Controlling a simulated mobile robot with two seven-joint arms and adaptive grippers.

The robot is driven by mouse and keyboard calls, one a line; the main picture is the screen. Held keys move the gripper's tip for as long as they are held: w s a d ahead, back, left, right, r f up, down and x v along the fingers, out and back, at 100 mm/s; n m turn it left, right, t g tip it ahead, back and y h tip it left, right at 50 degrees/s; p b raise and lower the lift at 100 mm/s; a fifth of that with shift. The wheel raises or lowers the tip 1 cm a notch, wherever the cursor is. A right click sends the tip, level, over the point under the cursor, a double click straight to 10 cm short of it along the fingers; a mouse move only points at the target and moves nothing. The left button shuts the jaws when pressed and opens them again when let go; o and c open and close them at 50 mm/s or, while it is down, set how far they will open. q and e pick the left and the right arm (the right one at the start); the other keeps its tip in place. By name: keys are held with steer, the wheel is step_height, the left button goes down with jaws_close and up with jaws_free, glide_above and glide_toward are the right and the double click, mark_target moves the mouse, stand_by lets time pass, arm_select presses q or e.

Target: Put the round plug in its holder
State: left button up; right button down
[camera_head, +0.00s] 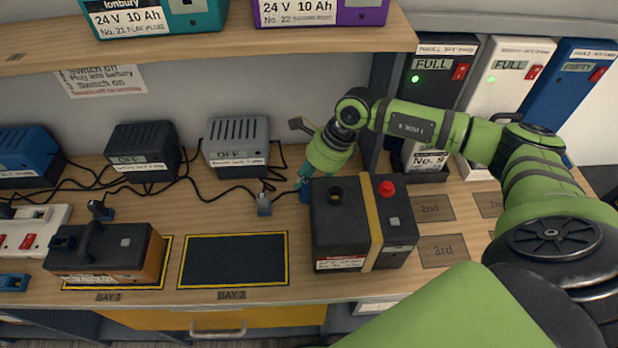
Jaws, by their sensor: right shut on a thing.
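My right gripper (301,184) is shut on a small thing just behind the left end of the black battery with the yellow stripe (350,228). The thing in the fingers is mostly hidden, so I cannot make out its shape; it is likely the round plug. A small blue holder (306,196) sits right below the fingertips, partly hidden by the battery. I cannot tell whether the plug touches it or is in it. A grey-blue holder (264,207) with a plug stands to the left, and a dark one (99,212) stands farther left. My left gripper is not in view.
Black (144,150), grey (236,145) and blue (27,153) chargers stand at the back, with cables across the table. An orange-and-black battery (110,257) sits on bay 1. Bay 2 (235,260) is empty. A shelf (240,45) overhangs the back. Several batteries stand at the right.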

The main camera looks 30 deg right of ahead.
steer(key=shift+f, duration=0.2)
steer(key=c, duration=0.9)
jaws_free()
steer(key=shift+o, duration=0.2)
steer(key=shift+r, duration=0.1)
steer(key=v, duration=0.7)
steer(key=shift+r, duration=0.2)
